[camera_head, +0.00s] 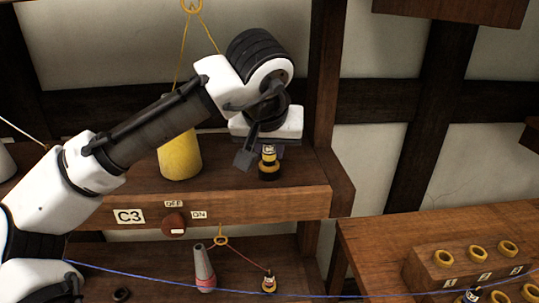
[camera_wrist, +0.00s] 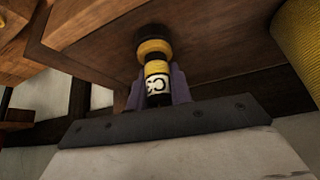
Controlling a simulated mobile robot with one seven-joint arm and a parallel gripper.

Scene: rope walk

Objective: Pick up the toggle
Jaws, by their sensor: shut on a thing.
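The toggle (camera_head: 268,153) is a small black and yellow peg with a white label, upright at the shelf's front right. In the wrist view the toggle (camera_wrist: 157,84) sits between purple-grey finger pads, its label reading what looks like C3 upside down. My gripper (camera_head: 267,150) is shut on it from above; it also shows in the wrist view (camera_wrist: 158,90). A wider black and yellow base (camera_head: 269,172) is at the toggle's lower end, on or just over the shelf board. I cannot tell whether the two are one piece or whether there is a gap beneath.
A yellow spool (camera_head: 180,154) stands left of my gripper. The shelf front has a C3 plate (camera_head: 129,216) and a round OFF/ON knob (camera_head: 174,224). Below are a grey-pink cone (camera_head: 204,270) and another labelled peg (camera_head: 269,283). A block with yellow rings (camera_head: 461,267) is right.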

